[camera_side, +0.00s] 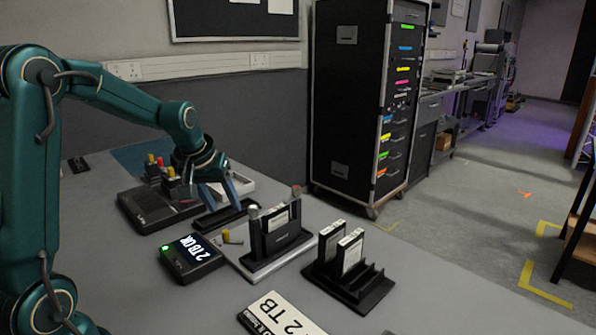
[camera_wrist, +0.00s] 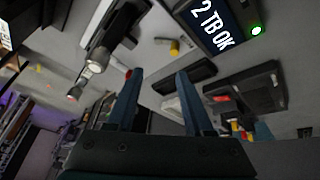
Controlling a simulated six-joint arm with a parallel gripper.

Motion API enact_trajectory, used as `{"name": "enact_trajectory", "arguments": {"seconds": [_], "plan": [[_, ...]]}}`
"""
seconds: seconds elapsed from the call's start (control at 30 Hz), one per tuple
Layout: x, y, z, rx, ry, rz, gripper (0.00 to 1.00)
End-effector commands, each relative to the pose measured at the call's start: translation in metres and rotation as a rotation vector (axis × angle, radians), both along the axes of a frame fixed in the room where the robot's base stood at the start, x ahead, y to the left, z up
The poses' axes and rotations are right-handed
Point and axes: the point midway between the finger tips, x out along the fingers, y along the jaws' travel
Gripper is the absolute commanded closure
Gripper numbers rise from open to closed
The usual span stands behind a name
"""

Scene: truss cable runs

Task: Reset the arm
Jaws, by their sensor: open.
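My gripper (camera_side: 214,200) hangs from my teal arm, pointing down over the left part of the grey bench. It is beside a dark box with yellow and red pieces (camera_side: 140,210) and above a flat black tray (camera_side: 226,215). In the wrist view, the two blue fingers of my gripper (camera_wrist: 160,76) are spread apart with nothing between them. The flat black tray (camera_wrist: 190,76) shows just beyond the fingertips, and the dark box (camera_wrist: 262,90) lies to their right. I cannot tell the exact height of the fingertips over the bench.
A black dock (camera_side: 277,246) holds a drive upright on a pale plate. A slotted rack (camera_side: 365,287) holds two drives. A display (camera_side: 192,258) reads "2 TB OK" with a green light. A "2 TB" sign (camera_side: 283,317) lies in front. A small yellow piece (camera_side: 227,237) is beside the dock.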

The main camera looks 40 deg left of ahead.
Motion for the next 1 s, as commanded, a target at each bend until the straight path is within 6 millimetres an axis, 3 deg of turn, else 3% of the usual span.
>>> {"name": "enact_trajectory", "arguments": {"seconds": [0.03, 0.1, 0.2, 0.4, 0.5, 0.7, 1.0], "plan": [[0.000, -0.012, 0.021, -0.011, -0.042, 0.013, 0.48], [-0.006, -0.031, 0.041, -0.033, -0.075, 0.015, 0.48], [-0.023, -0.066, 0.058, -0.039, -0.088, -0.056, 0.48], [-0.080, -0.133, 0.061, 0.017, -0.056, -0.347, 0.48], [-0.109, -0.154, 0.056, 0.047, -0.044, -0.479, 0.48], [-0.147, -0.174, 0.044, 0.087, -0.030, -0.649, 0.48], [-0.157, -0.178, 0.039, 0.099, -0.024, -0.693, 0.48]]}}
